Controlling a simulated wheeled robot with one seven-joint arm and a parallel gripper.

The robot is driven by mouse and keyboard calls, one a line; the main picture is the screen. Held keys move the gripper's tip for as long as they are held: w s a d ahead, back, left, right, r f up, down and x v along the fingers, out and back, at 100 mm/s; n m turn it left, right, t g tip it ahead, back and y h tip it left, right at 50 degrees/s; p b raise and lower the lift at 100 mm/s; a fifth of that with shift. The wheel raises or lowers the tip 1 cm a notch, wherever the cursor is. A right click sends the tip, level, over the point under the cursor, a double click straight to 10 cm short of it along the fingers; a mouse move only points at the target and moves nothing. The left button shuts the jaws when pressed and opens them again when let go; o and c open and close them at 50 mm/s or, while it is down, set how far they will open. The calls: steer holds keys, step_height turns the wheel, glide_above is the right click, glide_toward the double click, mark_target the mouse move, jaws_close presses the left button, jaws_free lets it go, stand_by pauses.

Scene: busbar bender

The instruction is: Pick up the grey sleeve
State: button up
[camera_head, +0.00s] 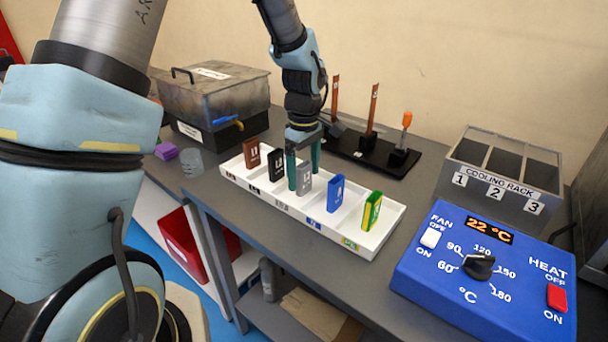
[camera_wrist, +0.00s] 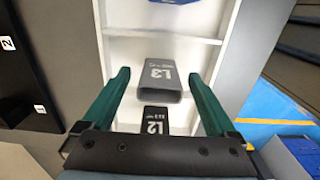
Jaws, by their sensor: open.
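The grey sleeve (camera_head: 304,178) stands upright in the middle compartment of the white tray (camera_head: 385,226). In the wrist view the grey sleeve (camera_wrist: 163,80) bears the label L3 and lies between the two green fingers, with a gap on each side. My gripper (camera_head: 303,170) is open around or just above the sleeve in the head view; the fingers partly overlap it there. My gripper also shows in the wrist view (camera_wrist: 163,82). I cannot tell whether either finger touches the sleeve.
Brown (camera_head: 252,153), black (camera_head: 275,164), blue (camera_head: 335,193) and green-yellow (camera_head: 371,211) sleeves stand in the same tray. A metal box (camera_head: 213,95), a black stand with upright bars (camera_head: 371,150), a cooling rack (camera_head: 500,175) and a blue heater panel (camera_head: 485,270) surround it.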

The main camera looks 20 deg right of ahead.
steer(key=shift+f, duration=0.1)
steer(key=shift+c, duration=0.3)
steer(key=c, duration=1.3)
